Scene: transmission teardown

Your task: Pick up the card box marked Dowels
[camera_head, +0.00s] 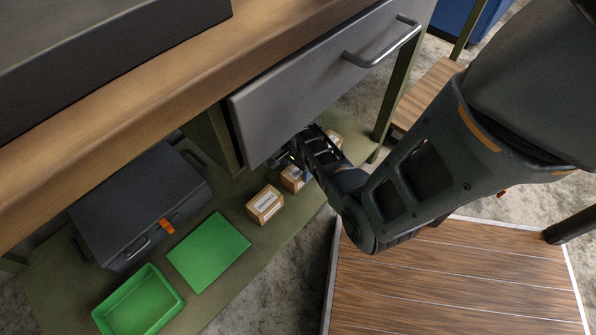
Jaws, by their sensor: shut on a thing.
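Several small brown card boxes with pale labels stand on the green lower shelf under the workbench; their print is too small to read, so I cannot tell which is marked Dowels. One card box (265,203) stands clear in front of my gripper. A second card box (292,180) is at my gripper and partly hidden by it. A third card box (335,139) shows behind my wrist. My gripper (288,163) reaches in below the grey drawer and appears shut on the second box. Its fingertips are mostly hidden.
The grey drawer (310,75) with a bar handle hangs just above my gripper. A dark toolbox (140,205), a green lid (208,252) and a green tray (180,302) occupy the shelf's left. A wooden slatted platform (450,285) lies at lower right.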

